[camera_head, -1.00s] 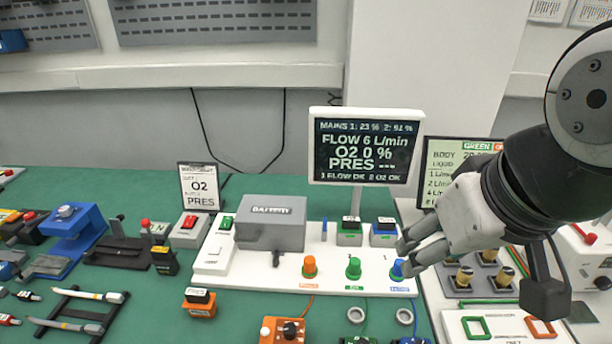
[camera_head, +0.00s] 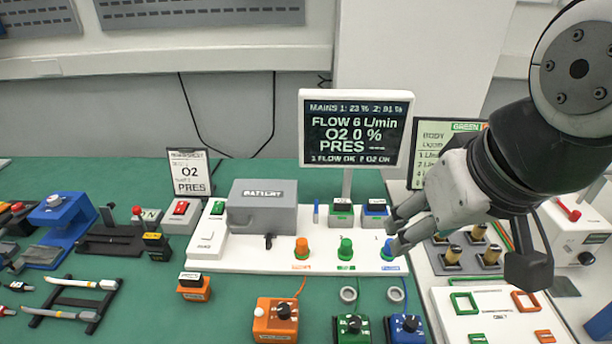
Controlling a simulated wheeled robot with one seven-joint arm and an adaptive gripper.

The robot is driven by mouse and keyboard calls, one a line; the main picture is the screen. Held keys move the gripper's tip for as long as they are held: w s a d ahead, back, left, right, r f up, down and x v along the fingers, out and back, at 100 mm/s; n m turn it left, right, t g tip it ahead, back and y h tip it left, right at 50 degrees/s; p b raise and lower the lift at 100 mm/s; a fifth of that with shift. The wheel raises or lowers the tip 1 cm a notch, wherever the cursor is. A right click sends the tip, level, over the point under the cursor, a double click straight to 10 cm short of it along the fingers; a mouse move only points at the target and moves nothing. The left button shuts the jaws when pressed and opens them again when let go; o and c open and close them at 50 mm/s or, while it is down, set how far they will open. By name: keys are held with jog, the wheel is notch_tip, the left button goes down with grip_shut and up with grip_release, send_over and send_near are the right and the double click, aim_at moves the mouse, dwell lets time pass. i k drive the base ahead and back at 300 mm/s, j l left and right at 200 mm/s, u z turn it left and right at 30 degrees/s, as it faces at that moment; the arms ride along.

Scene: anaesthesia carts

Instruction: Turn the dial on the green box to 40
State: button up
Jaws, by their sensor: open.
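The green box (camera_head: 342,333) stands at the bottom edge of the view, with a black dial (camera_head: 354,325) on its top; its lower part is cut off and the dial's setting is too small to read. An orange box (camera_head: 268,322) with a black knob is to its left and a blue box (camera_head: 396,333) with a black knob is close on its right. My gripper (camera_head: 392,232) is open and empty, at the blue knob (camera_head: 387,250) on the white panel, above and behind the green box. I cannot tell whether it touches that knob.
The white panel (camera_head: 225,262) carries orange and green knobs and a grey battery box (camera_head: 262,208). A screen (camera_head: 355,130) reading FLOW 6 L/min, O2 0 % stands behind. Two grey rings (camera_head: 348,294) lie between panel and boxes.

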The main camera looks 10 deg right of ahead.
aim_at(354, 324)
jog(key=k+u, duration=0.1)
jog(key=k, duration=0.3)
jog(key=i+j+z, duration=0.35)
jog(key=j+z, duration=0.15)
jog(key=j, duration=0.25)
jog(key=k+l+z, duration=0.15)
jog(key=l, duration=0.2)
jog(key=l+z, duration=0.15)
jog(key=l, duration=0.2)
jog(key=k+l+z, duration=0.15)
jog(key=l, duration=0.25)
